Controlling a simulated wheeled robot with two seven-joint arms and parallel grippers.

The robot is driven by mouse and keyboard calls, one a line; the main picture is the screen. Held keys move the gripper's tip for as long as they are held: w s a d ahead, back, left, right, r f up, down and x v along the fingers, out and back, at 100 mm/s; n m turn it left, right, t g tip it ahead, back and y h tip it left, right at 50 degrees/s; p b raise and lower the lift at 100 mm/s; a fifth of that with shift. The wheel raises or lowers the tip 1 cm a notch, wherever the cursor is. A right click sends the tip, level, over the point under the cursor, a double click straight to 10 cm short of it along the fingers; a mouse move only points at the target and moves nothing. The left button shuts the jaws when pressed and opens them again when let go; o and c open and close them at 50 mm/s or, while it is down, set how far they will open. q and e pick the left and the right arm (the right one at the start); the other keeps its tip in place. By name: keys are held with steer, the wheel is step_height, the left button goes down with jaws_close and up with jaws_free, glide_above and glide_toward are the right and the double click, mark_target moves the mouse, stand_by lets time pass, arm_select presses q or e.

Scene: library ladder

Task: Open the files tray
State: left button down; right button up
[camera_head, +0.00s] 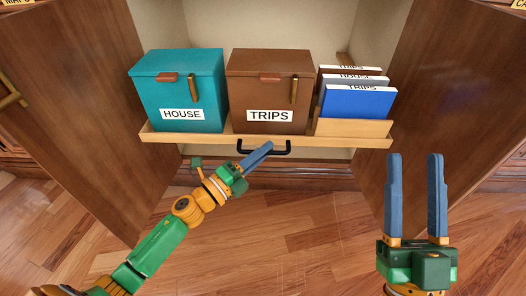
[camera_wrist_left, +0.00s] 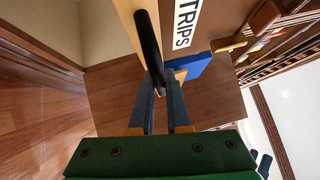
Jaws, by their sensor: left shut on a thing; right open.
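The files tray (camera_head: 280,140) is a light wooden pull-out tray inside an open cabinet, with a black bar handle (camera_head: 276,151) on its front edge. It carries a teal box labelled HOUSE (camera_head: 178,92), a brown box labelled TRIPS (camera_head: 262,85) and a wooden holder (camera_head: 352,128) of upright files at right. My right gripper (camera_head: 416,156) is open and empty in front of the right door.
The left cabinet door (camera_head: 85,90) and right cabinet door (camera_head: 440,110) stand open on either side of the tray. A brass handle (camera_head: 10,92) is on the left door. The wooden floor (camera_head: 290,235) in front of the cabinet is clear.

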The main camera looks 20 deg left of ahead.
stand_by(0.3)
arm_select(q)
steer(key=c, duration=0.9)
jaws_free()
arm_select(e)
steer(key=shift+f, duration=0.1)
arm_select(q)
steer(key=v, duration=0.7)
steer(key=shift+s+p, duration=0.15)
steer(key=shift+p, duration=0.25)
arm_select(e)
steer(key=w+f+g, duration=0.1)
steer(key=w+f+g+h, duration=0.1)
steer(key=w+f, duration=0.1)
steer(key=f, duration=0.1)
steer(key=shift+m+g+h, duration=0.3)
steer(key=shift+g, duration=0.1)
steer(key=shift+s, duration=0.1)
